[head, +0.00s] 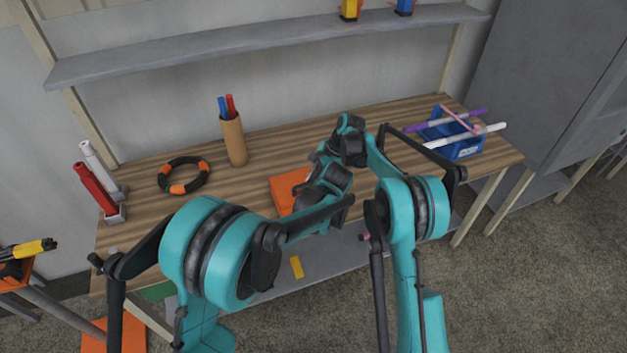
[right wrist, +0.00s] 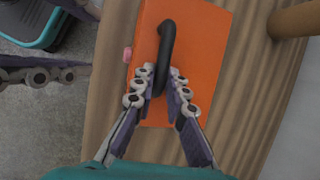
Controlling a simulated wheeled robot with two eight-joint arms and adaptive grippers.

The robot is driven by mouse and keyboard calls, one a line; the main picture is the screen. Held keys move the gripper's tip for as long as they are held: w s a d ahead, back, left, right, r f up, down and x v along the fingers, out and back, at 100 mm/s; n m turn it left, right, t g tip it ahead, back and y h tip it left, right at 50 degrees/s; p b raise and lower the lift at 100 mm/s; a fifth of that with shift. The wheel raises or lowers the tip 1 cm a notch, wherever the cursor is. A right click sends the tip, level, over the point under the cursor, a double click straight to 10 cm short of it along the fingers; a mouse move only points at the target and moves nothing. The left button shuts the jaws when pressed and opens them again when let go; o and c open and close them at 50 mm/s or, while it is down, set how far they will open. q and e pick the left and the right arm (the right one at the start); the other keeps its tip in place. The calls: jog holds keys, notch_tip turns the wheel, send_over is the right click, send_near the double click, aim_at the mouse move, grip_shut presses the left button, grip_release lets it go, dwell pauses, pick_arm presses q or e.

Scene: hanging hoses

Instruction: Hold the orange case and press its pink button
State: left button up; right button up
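The orange case (head: 286,190) lies on the wooden table, partly hidden by my arms in the head view. In the right wrist view the case (right wrist: 205,55) shows its flat top and a black loop handle (right wrist: 166,38). The pink button (right wrist: 127,54) sits on its left edge. My right gripper (right wrist: 161,76) has its fingers close on both sides of the handle and appears shut on it. My left gripper (right wrist: 94,42) shows at the left of that view, its fingers apart and empty, pointing toward the button without touching it.
A brown holder with pens (head: 234,140), a black-and-orange ring (head: 183,175) and a red-and-white object (head: 97,190) stand to the left. A blue bin with rods (head: 455,145) is at the right. A shelf (head: 260,42) runs above. The table's front edge is near the case.

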pick_arm(q)
jog(key=shift+f, duration=0.15)
dwell(0.6)
grip_shut()
jog(key=shift+s, duration=0.1)
dwell(1.2)
jog(key=s+d+f+n+t, duration=0.3)
jog(key=s+f+n, duration=0.3)
jog(key=f+n, duration=0.35)
jog(key=shift+n+h, duration=0.35)
jog(key=shift+h, duration=0.05)
jog(key=shift+w+a+r, duration=0.15)
jog(key=shift+w+a, duration=0.35)
jog(key=shift+w, duration=0.85)
jog(key=shift+w+a+r, duration=0.15)
jog(key=shift+w+a, duration=0.35)
jog(key=shift+w, duration=0.9)
jog(key=shift+w+a+r, duration=0.15)
jog(key=shift+w+a, duration=0.35)
jog(key=shift+w, duration=0.85)
